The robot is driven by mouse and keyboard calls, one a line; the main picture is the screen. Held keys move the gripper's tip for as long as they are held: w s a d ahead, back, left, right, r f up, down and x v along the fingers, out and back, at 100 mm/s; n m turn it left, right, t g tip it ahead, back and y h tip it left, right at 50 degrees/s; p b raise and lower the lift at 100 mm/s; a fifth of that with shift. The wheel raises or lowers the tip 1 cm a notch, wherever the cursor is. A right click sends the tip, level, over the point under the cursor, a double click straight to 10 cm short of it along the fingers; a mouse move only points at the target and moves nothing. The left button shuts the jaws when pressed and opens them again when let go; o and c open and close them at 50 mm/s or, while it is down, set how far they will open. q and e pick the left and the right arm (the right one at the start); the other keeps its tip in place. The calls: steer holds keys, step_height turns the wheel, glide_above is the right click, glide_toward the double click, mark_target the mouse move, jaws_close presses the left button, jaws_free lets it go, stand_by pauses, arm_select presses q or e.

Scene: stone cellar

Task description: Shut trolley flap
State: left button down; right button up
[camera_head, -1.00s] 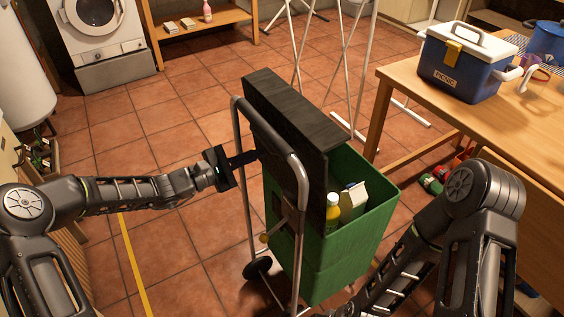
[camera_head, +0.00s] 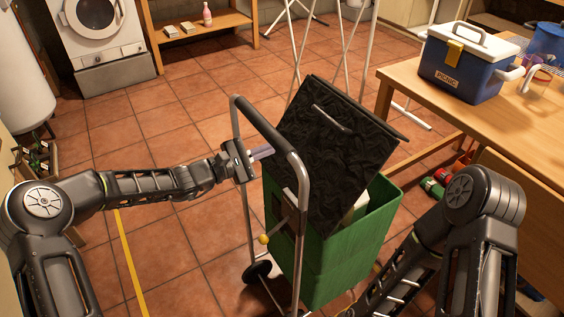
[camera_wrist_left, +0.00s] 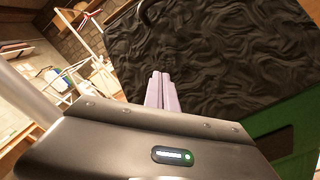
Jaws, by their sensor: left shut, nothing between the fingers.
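The green trolley (camera_head: 335,262) stands on the tiles in front of me. Its black, creased flap (camera_head: 330,150) is tilted over the bin, its far edge raised, leaving a gap to the green rim at the right. The flap has a grey pull handle (camera_head: 332,119). My left gripper (camera_head: 268,152) is shut and empty, reaching past the trolley's metal push handle (camera_head: 301,215) close to the flap's left side. In the left wrist view the shut fingers (camera_wrist_left: 160,92) point at the flap (camera_wrist_left: 230,55); contact cannot be told. My right gripper is out of view.
A wooden table (camera_head: 410,85) with a blue picnic cooler (camera_head: 462,68) stands at the right. A white drying rack (camera_head: 296,45) stands behind the trolley. A pale item (camera_head: 355,208) inside the bin is barely visible under the flap.

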arm_select(q)
steer(key=shift+a, duration=0.1)
stand_by(0.4)
steer(key=p+v, duration=0.4)
steer(key=v, duration=1.2)
steer(key=shift+s+a, duration=0.3)
